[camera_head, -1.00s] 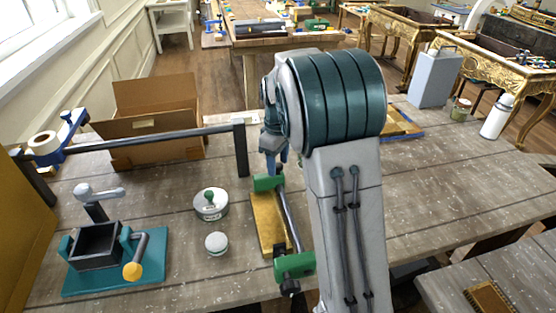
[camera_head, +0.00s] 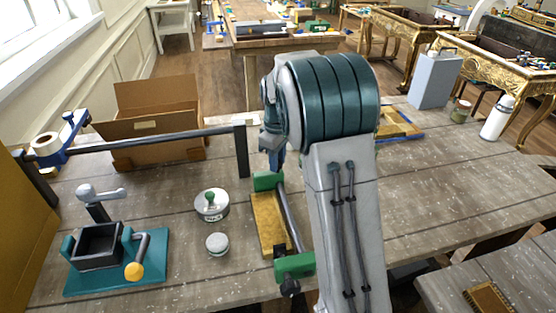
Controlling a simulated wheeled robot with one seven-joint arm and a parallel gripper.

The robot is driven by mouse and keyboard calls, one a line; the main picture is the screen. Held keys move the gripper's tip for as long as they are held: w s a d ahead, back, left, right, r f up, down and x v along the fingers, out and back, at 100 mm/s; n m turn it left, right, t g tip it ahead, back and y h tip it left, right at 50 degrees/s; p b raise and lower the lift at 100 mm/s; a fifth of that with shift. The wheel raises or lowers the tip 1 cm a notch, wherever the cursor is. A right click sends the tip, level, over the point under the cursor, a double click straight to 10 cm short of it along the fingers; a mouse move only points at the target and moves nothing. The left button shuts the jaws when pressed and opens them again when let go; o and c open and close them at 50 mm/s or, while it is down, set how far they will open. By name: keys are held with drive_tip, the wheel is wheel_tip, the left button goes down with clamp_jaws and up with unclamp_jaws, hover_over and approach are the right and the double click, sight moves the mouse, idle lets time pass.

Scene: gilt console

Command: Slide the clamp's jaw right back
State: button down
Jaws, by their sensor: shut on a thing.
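The clamp (camera_head: 288,218) lies on the wooden table, with a grey bar and two green jaws. One green jaw (camera_head: 265,181) is at the far end of the bar. The other green jaw (camera_head: 295,266) is at the near end, with a dark screw end below it. A yellowish board (camera_head: 268,222) lies beside the bar, between the jaws. My gripper (camera_head: 272,163) reaches down at the far jaw and is shut on it, as far as I can see. My arm hides part of the gripper, and its fingertips are hard to make out.
A teal-based device with a crank (camera_head: 118,262) stands at the left. A round tin (camera_head: 211,204) and a small jar (camera_head: 217,244) stand left of the clamp. A dark rail on posts (camera_head: 150,138) and a cardboard box (camera_head: 150,115) are behind. The table right of my arm is mostly clear.

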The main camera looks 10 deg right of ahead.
drive_tip(key=c, duration=1.1)
unclamp_jaws()
drive_tip(key=shift+w, duration=0.25)
drive_tip(key=shift+r, duration=0.1)
wheel_tip(320, 180, up, 14)
drive_tip(key=shift+f+b, duration=0.15)
drive_tip(key=shift+b, duration=0.2)
drive_tip(key=shift+s, duration=0.1)
